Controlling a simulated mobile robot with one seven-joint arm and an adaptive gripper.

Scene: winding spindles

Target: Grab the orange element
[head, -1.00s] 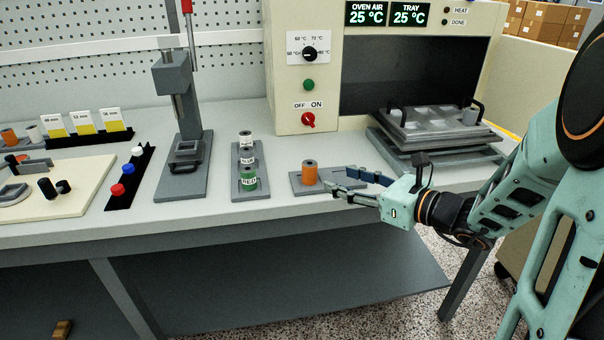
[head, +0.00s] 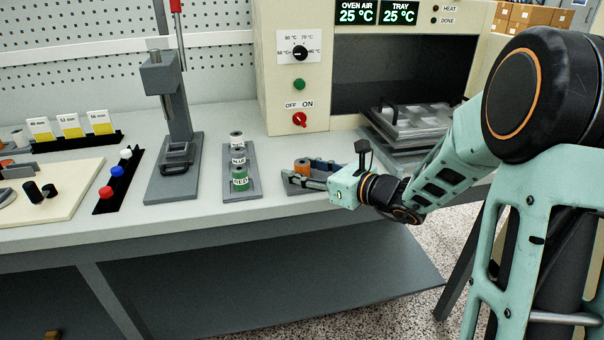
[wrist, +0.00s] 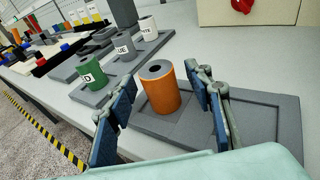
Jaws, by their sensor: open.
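The orange element (wrist: 160,88) is an upright cylinder with a grey top and a dark centre hole. It stands on a flat grey tray (wrist: 260,115). In the head view the orange element (head: 302,165) is partly hidden by my gripper (head: 300,175). In the wrist view my gripper (wrist: 160,105) is open, with one blue-padded finger on each side of the orange element. The left finger looks apart from it; the right finger is close, and I cannot tell whether it touches.
A grey rack (head: 256,184) with green, grey and white labelled cylinders stands left of the tray. A lever press (head: 172,180) is further left. The oven (head: 292,60) stands behind, with a metal tray stack (head: 410,125) to the right.

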